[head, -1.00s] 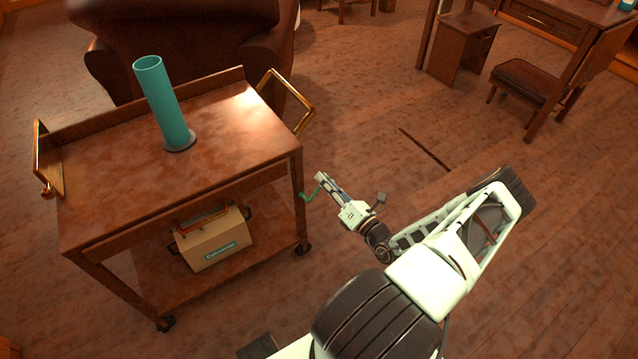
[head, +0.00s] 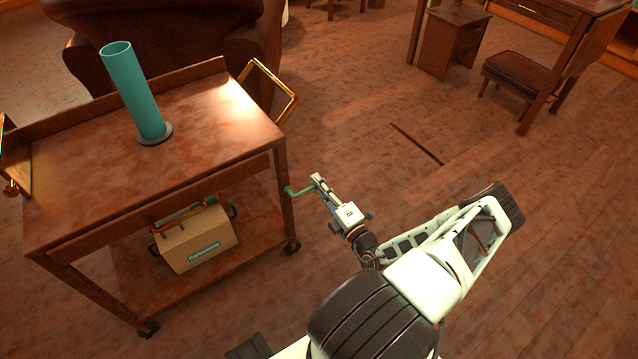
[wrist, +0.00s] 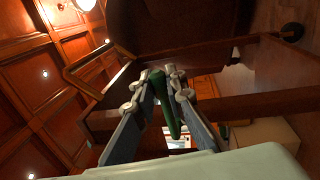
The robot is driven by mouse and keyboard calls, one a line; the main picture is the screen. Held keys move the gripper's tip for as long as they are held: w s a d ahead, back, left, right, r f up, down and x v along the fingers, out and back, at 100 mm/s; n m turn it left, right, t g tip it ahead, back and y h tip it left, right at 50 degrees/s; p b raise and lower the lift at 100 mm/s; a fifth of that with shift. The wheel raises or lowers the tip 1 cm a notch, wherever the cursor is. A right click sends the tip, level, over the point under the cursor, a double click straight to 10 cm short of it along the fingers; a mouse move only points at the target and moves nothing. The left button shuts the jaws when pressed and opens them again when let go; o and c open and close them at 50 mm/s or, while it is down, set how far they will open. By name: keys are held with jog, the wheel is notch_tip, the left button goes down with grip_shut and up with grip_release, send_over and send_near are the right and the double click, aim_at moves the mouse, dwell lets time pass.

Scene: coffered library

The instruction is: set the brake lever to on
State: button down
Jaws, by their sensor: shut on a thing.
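The green brake lever (head: 298,192) sticks out from the right front leg of a wooden cart (head: 225,122), below the cart's top. My gripper (head: 317,182) is at the lever's outer end, to the right of the leg. In the wrist view, my gripper (wrist: 157,85) is shut on the green lever (wrist: 162,94), which lies between its two fingers. The fingers hide part of the lever's end. I see no readable on or off mark.
A teal cylinder (head: 135,95) stands on the cart's top. A beige box (head: 198,243) sits on the lower shelf. A brass handle (head: 270,88) juts from the cart's right end. A brown armchair (head: 170,35) stands behind. Floor right of the cart is mostly clear.

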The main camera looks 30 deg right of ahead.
jog(key=shift+f+m, duration=0.2)
jog(key=shift+m, duration=0.1)
jog(key=c, duration=2)
grip_release()
jog(key=shift+o, duration=0.2)
jog(key=shift+r, duration=0.1)
notch_tip(320, 180, up, 10)
jog(key=shift+f, duration=0.1)
jog(key=shift+c, duration=0.4)
